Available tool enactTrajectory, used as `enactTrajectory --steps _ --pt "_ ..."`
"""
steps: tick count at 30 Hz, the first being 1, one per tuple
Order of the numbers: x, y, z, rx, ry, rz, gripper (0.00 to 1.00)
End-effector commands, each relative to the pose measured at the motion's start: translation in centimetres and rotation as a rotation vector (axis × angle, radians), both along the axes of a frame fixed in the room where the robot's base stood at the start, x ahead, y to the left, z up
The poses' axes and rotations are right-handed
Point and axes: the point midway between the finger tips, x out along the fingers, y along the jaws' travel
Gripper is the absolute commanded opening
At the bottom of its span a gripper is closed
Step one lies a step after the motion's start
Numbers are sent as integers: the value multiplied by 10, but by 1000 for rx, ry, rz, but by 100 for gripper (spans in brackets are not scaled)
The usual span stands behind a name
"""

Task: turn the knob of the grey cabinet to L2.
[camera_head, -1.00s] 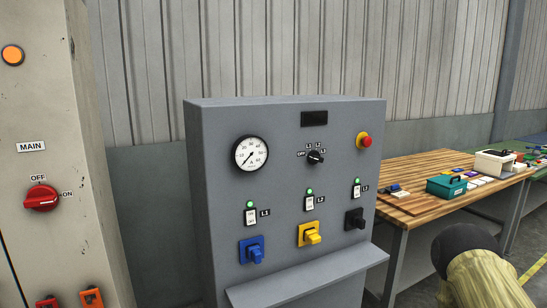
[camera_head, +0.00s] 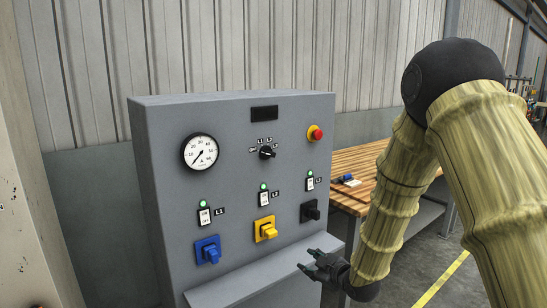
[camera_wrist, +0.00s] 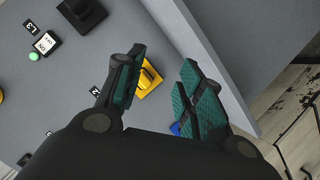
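The grey cabinet (camera_head: 160,140) stands upright at the middle of the head view. Its small black knob (camera_head: 267,152) is on the upper panel under a dark display, with labels OFF, L1, L2 and L3 around it. The knob's pointer appears turned to the right, towards L3, but it is small. My gripper (camera_head: 305,260) is open and empty, in front of the cabinet's lower right, well below the knob and apart from it. In the wrist view my gripper (camera_wrist: 162,57) shows two spread teal-padded fingers; the knob is not seen there.
Below the knob are a blue switch (camera_head: 208,250), a yellow switch (camera_head: 265,229) and a black switch (camera_head: 310,211). A ledge (camera_head: 265,278) juts out under them. A red button (camera_head: 316,133) is at upper right. A wooden table (camera_head: 355,160) stands behind my arm.

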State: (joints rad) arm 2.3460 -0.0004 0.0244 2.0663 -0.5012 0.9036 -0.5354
Motion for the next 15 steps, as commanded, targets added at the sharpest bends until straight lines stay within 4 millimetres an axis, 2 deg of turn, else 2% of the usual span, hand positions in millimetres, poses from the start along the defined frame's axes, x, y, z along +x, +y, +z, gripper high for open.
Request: enactTrajectory --steps 1,3,6,9,12,15 --pt "18 7 41 -26 -84 39 38" --pt "36 17 92 -69 -195 96 38" --pt "54 30 161 -131 -341 165 38" --pt "63 40 218 -188 -462 220 38" --pt "67 48 260 -230 -550 256 38" --pt "68 52 284 -256 -602 277 38"
